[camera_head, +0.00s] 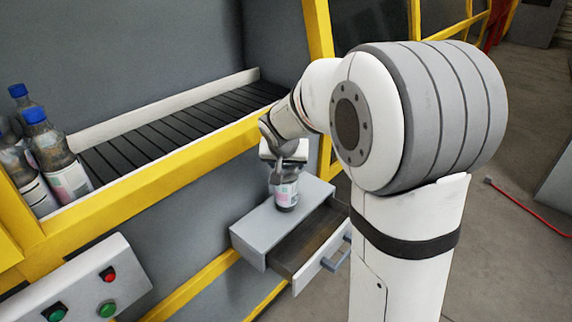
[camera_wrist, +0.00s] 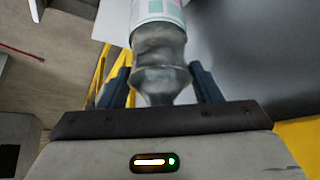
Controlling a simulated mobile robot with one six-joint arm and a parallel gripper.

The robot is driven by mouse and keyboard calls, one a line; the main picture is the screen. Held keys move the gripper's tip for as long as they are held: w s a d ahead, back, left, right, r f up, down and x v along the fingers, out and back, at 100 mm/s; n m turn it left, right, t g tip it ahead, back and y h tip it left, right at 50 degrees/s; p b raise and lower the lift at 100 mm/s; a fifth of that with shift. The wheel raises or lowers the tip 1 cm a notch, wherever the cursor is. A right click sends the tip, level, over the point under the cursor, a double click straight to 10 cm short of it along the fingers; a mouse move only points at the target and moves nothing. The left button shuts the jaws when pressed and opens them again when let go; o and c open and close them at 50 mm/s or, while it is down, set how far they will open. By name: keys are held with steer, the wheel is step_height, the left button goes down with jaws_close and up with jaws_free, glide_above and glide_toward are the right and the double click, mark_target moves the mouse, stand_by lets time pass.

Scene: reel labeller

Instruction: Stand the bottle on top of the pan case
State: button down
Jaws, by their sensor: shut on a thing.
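My gripper (camera_head: 285,158) is shut on the upper part of a bottle (camera_head: 286,190) with a pale label and holds it upright. In the wrist view the two dark fingers (camera_wrist: 163,82) sit on either side of the bottle's narrow end (camera_wrist: 160,52); its cap is hidden. The pan case (camera_head: 262,236) is a grey box with its drawer (camera_head: 322,245) pulled out. The bottle's base shows against the case's top, toward the back; I cannot tell whether it touches.
Several blue-capped bottles (camera_head: 60,165) stand at the left end of a black roller conveyor (camera_head: 170,130) with a yellow rail (camera_head: 150,185). A button panel (camera_head: 85,285) is at lower left. A red cable (camera_head: 530,208) lies on the floor at right.

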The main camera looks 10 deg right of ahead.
steer(key=shift+f, duration=0.1)
steer(key=shift+c, duration=2.2)
jaws_free()
